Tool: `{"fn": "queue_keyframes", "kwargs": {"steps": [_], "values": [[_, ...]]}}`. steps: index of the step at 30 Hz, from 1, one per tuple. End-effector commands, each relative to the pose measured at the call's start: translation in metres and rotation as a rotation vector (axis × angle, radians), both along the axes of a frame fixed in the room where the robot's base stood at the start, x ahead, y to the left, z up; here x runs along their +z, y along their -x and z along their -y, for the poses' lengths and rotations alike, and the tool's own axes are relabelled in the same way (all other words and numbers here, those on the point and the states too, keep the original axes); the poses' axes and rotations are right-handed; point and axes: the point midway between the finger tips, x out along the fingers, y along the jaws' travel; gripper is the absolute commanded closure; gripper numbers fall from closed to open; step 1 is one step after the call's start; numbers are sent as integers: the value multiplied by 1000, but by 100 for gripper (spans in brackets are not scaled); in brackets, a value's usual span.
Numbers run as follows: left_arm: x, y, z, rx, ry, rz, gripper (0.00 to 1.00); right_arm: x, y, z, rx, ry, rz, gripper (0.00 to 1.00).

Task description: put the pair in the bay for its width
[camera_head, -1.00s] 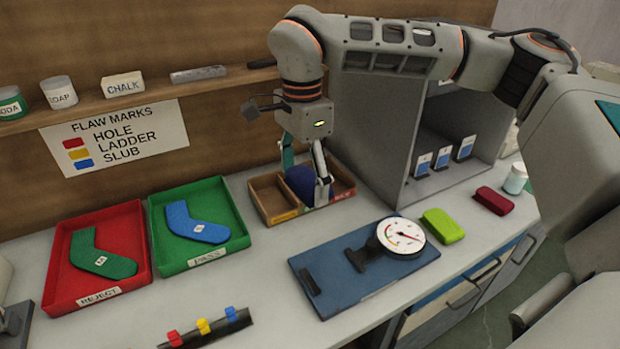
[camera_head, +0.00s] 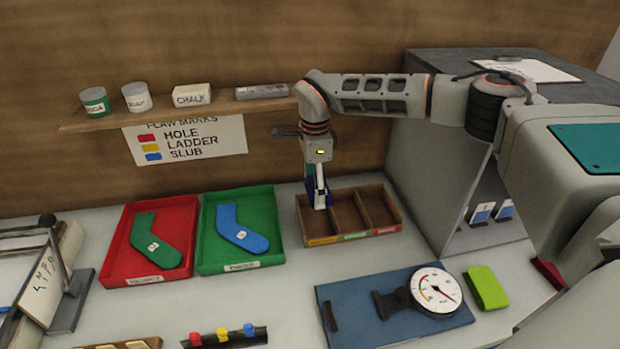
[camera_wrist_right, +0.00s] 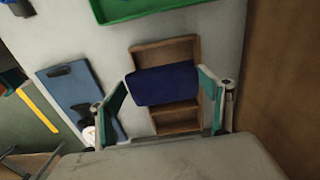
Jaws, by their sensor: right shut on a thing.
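The dark blue pair (camera_wrist_right: 165,84) is a folded bundle between the fingers of my right gripper (camera_head: 318,198), which is shut on it. The right wrist view shows the fingers (camera_wrist_right: 163,103) on either side of it. The three-bay wooden box (camera_head: 349,212) stands beneath, with orange, green and red labels on its front. The pair is over the left part of the box and hides part of its bays; its height above the floor of the bays is unclear. In the head view the gripper mostly hides the pair. My left gripper is not in view.
Left of the box are a green tray (camera_head: 207,262) with a blue sock and a red tray (camera_head: 119,272) with a green sock. In front lies a blue board (camera_head: 350,318) with a dial gauge (camera_head: 436,290). A grey cabinet (camera_head: 425,170) stands close on the right.

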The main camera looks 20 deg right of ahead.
Motion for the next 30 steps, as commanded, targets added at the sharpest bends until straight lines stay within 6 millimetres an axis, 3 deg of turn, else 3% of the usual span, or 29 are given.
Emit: {"fn": "queue_keyframes", "kwargs": {"steps": [14,23,30], "values": [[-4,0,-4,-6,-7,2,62,-18,-4,7,-24,0,1,44],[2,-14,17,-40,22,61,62,-42,-4,7,-23,0,1,44],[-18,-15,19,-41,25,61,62,-63,-4,7,-23,0,0,44]]}}
